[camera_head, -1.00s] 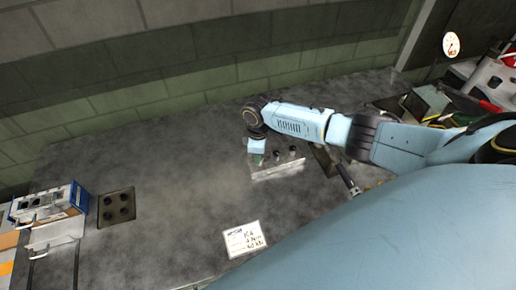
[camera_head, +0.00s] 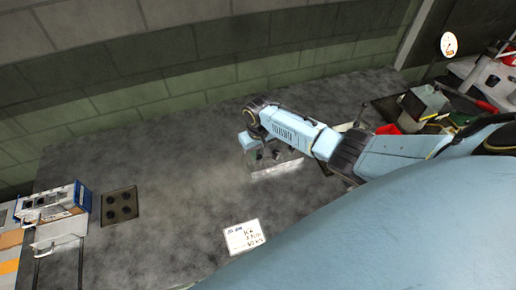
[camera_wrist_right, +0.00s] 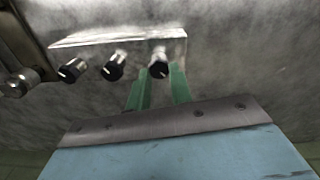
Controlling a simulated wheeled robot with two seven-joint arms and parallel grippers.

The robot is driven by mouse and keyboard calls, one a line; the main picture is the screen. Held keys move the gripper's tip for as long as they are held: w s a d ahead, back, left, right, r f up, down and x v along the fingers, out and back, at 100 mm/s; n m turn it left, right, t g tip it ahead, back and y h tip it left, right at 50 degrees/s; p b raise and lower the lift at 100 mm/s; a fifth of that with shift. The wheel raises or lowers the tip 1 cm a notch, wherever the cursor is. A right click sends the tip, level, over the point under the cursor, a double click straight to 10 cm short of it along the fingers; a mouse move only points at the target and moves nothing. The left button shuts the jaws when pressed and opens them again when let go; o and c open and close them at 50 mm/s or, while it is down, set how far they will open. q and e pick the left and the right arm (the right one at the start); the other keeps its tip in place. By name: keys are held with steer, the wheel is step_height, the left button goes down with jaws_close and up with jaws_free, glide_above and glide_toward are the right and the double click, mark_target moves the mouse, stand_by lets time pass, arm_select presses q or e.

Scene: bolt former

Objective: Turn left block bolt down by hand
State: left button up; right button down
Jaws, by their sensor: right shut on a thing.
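A pale metal block (camera_head: 277,169) lies on the dark grey bench, and in the right wrist view it is a bright plate (camera_wrist_right: 130,38) with three dark-capped bolts in a row. My right gripper (camera_head: 257,155) is over the block's left end in the head view. In the right wrist view its green fingers (camera_wrist_right: 163,77) are closed about the left block bolt (camera_wrist_right: 158,68), the right-hand one there. The middle bolt (camera_wrist_right: 113,67) and the far bolt (camera_wrist_right: 72,70) stand free beside it. My left gripper is not in view.
A dark plate with four holes (camera_head: 119,206) and a blue-white box (camera_head: 52,203) are at the left. A white written card (camera_head: 244,237) lies in front of the block. Bins and tools crowd the right side. A metal lever part (camera_wrist_right: 18,78) is close to the bolts.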

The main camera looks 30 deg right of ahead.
mark_target(259, 156)
steer(key=m, duration=0.4)
steer(key=shift+d+r+m, duration=0.1)
steer(key=shift+m, duration=0.2)
steer(key=shift+d+m, duration=0.1)
steer(key=shift+m, duration=2.2)
steer(key=shift+w+r, duration=0.1)
steer(key=c, duration=1.4)
jaws_free()
steer(key=shift+c, duration=0.2)
steer(key=shift+o, duration=1)
step_height(259, 156, up, 13)
steer(key=shift+r, duration=0.15)
